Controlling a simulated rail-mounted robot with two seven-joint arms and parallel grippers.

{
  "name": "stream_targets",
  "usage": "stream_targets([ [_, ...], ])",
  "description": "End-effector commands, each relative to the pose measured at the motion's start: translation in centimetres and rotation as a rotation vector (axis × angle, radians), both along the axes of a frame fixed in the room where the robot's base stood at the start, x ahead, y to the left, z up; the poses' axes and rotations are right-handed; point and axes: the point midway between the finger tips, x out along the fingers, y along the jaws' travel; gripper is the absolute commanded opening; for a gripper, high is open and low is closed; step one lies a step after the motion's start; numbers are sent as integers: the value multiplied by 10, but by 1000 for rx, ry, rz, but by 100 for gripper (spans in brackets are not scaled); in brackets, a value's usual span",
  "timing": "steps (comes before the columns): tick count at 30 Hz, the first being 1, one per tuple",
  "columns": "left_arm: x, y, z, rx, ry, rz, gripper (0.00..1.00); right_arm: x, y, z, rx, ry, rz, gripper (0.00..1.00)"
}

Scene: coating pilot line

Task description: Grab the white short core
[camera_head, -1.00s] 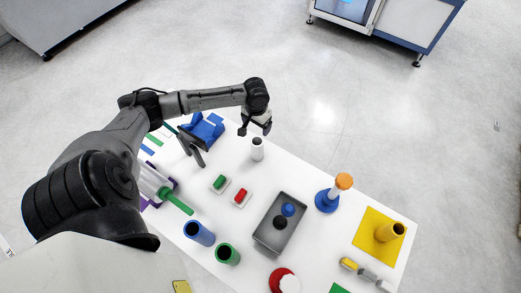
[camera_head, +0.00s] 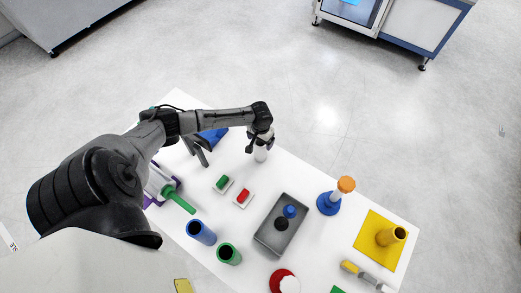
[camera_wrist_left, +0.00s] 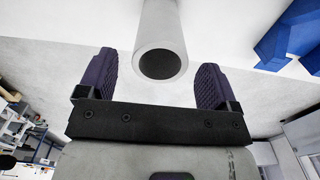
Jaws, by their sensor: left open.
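The white short core (camera_head: 261,154) stands upright near the far edge of the white table. In the left wrist view its round open end with a dark hole (camera_wrist_left: 160,64) shows between and beyond my two fingers. My left gripper (camera_head: 260,142) is at the top of the core in the head view. In the left wrist view the left gripper (camera_wrist_left: 155,82) is open, with one finger on each side of the core and a gap on both sides. My right gripper does not show.
Green and red buttons (camera_head: 243,196) and a grey tray (camera_head: 268,240) lie nearer me. A blue holder (camera_head: 215,135) is left of the core, partly behind my arm. Blue (camera_head: 201,232) and green (camera_head: 229,254) tubes stand in front.

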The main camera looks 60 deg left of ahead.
Motion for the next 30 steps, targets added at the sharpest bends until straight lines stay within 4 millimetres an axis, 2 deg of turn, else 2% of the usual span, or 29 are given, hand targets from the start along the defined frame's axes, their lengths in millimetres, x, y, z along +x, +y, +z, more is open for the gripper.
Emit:
stream_targets([
  [4, 0, 0, -19, 0, 1, 1, 85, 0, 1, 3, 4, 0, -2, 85],
  [9, 0, 0, -33, 0, 0, 0, 85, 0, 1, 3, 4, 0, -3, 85],
  [18, 0, 0, -35, 1, 0, -1, 85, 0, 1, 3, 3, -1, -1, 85],
  [30, 0, 1, -35, 1, 0, -1, 47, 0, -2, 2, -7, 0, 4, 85],
])
